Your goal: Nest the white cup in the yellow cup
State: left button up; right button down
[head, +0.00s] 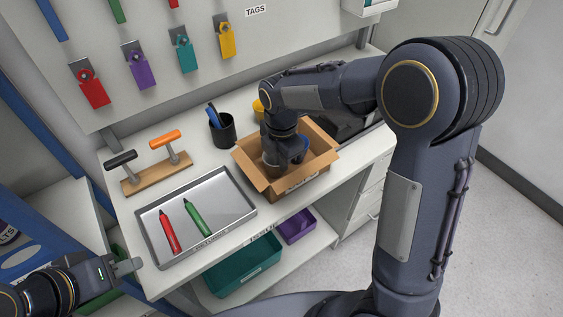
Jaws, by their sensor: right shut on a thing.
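A yellow object (258,108), probably the yellow cup, stands at the back of the bench, partly hidden behind my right arm. I cannot make out the white cup. My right gripper (284,162) points down into the open cardboard box (308,183). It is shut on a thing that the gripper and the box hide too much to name. Something blue (300,150) shows beside it in the box. My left gripper (129,266) is at the lower left, off the front left corner of the bench, apart from the task's objects. Its finger gap is not clear.
A metal tray (153,226) with a red and a green marker lies at the front. A black pen cup (222,131) stands behind it. A wooden stand (152,180) with two handled tools is on the left. Coloured tags hang on the back panel. Bins sit on the shelf below.

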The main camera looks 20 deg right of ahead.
notch_tip(320, 180, up, 14)
jog(key=p, duration=1.1)
jog(key=shift+s, duration=0.1)
